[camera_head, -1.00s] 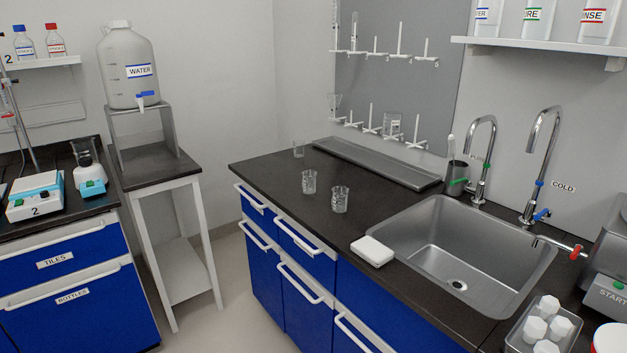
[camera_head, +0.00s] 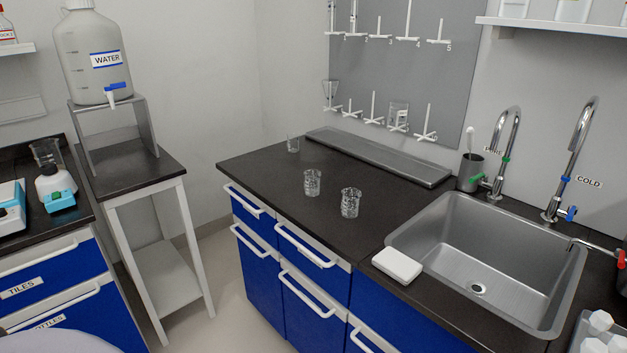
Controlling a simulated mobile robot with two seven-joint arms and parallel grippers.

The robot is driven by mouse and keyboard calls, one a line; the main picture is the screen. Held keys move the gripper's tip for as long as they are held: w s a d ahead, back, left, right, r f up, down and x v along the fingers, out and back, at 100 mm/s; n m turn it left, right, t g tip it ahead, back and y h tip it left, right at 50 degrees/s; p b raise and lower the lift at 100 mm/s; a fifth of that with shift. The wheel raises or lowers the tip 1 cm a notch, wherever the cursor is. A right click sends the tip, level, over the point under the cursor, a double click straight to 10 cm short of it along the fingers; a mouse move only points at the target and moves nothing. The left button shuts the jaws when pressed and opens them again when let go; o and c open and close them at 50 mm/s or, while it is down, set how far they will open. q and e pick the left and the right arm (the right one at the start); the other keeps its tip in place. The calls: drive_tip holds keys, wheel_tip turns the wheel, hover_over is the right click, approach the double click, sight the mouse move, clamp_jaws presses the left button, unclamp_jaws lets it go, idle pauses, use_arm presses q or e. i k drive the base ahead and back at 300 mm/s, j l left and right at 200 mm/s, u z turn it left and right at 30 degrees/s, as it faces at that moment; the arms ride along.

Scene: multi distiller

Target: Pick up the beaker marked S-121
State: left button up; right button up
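Two small clear glass beakers stand upright on the black counter left of the sink, a left one (camera_head: 312,182) and a right one (camera_head: 350,203). A third clear beaker (camera_head: 293,144) stands farther back near the counter's far left corner. Another glass vessel (camera_head: 398,114) hangs on the peg board. The markings on the glass are too small to read, so I cannot tell which beaker is S-121. Neither of my grippers is in view.
A white block (camera_head: 397,265) lies at the counter's front edge beside the sink (camera_head: 480,250). A long metal tray (camera_head: 380,158) lies along the back wall. A white-framed stand (camera_head: 150,170) holds the water jug (camera_head: 92,55). Floor between the counters is open.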

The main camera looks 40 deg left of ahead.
sight(312, 183)
drive_tip(key=j+z, duration=0.3)
drive_tip(key=j, duration=1.3)
drive_tip(key=i, duration=0.05)
